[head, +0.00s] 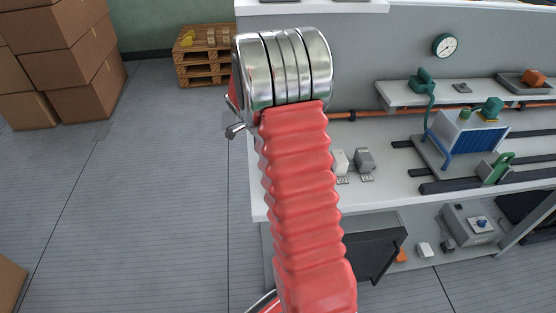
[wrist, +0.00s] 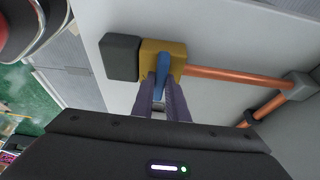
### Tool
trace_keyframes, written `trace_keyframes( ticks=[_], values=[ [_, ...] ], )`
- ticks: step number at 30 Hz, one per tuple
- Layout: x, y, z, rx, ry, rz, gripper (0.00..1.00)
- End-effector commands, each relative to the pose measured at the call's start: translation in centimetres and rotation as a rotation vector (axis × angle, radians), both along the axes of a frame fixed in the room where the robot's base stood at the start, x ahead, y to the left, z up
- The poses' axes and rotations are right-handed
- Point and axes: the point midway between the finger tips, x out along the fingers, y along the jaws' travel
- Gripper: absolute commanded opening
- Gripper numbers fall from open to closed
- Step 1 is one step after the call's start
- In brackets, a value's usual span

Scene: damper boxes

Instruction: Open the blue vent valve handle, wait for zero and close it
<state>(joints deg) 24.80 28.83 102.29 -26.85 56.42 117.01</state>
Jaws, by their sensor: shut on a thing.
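The blue vent valve handle (wrist: 162,64) sits on a brass valve block (wrist: 178,49) in the wrist view. The handle lies roughly crosswise to the copper pipe (wrist: 235,79) that leaves the block to the right. My gripper (wrist: 160,88) is shut on the handle, one dark finger on each side; the fingers hide its lower part. In the head view my red-sleeved arm hides the gripper and the valve. A round white gauge (head: 445,46) hangs on the grey wall in the head view; its reading is too small to tell.
A dark grey block (wrist: 119,57) adjoins the brass block's left side. The workbench (head: 375,200) carries a blue-and-white unit (head: 470,137) and a green device (head: 497,167) at right. Cardboard boxes (head: 65,60) and a wooden pallet (head: 203,70) stand at left. The floor between is clear.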

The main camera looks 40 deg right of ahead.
Motion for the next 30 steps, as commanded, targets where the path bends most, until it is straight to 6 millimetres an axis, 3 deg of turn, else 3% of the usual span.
trace_keyframes(
  ticks=[1, 2, 10, 20, 30],
  values=[
    [0.5, 0.0, 0.2, -0.002, -0.013, 0.003, 0.0],
    [0.5, 0.0, 0.2, -0.002, -0.013, 0.003, 0.14],
    [0.2, 0.0, 0.1, -0.002, -0.007, 0.002, 0.32],
    [0.2, 0.0, 0.4, -0.002, -0.004, 0.002, 0.32],
    [1.3, 1.3, 4.3, -0.003, -0.008, 0.002, 0.32]
  ],
)
